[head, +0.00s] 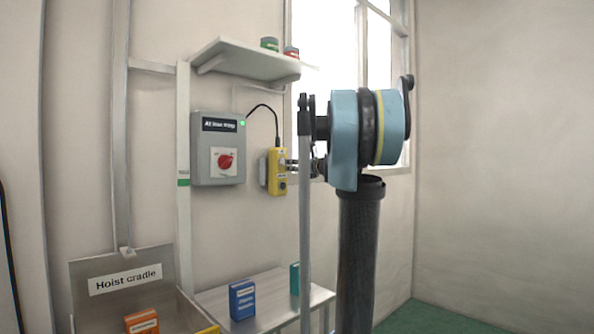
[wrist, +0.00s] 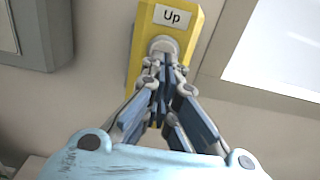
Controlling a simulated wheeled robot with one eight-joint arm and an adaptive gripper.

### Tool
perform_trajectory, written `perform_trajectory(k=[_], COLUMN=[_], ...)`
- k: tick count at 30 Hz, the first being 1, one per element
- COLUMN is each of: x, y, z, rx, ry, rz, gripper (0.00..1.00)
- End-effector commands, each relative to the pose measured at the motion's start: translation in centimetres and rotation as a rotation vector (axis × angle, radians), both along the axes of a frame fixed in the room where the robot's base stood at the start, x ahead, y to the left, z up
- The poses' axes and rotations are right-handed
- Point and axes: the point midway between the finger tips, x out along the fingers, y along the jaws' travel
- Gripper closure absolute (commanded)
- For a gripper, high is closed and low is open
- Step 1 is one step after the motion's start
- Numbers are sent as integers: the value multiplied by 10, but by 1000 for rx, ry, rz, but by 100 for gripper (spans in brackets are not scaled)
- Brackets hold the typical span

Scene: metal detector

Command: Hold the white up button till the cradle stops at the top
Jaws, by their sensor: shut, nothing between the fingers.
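The yellow pendant (head: 278,185) hangs on the wall beside the grey control box. In the wrist view, the pendant (wrist: 194,32) carries an "Up" label above the round white up button (wrist: 163,44). My gripper (wrist: 165,62) is shut and empty, its fingertips at the lower edge of the button. They seem to touch it, but I cannot tell whether it is pressed in. In the head view, my gripper (head: 291,164) reaches the pendant from the right. The metal hoist cradle (head: 88,262), with a "Hoist cradle" sign, is at the lower left, partly cut off.
The grey control box (head: 200,150) has a red knob and a lit green lamp. A shelf (head: 245,60) with small tins is above. An orange box (head: 142,322) is in the cradle. A bench (head: 270,290) holds blue and teal boxes. Floor shows at the right.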

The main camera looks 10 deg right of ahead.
Motion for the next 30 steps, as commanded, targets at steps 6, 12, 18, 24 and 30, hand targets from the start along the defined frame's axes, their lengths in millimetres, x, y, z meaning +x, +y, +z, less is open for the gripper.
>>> perform_trajectory(k=[6, 12, 18, 24, 30], x=[11, 12, 13, 26, 28], y=[8, 8, 9, 17, 20], z=[0, 0, 0, 0, 0], rx=[0, 0, 0, 0, 0], ry=[0, 0, 0, 0, 0], rz=[0, -1, 0, 0, 2], gripper=[100, 100, 100, 100, 100])
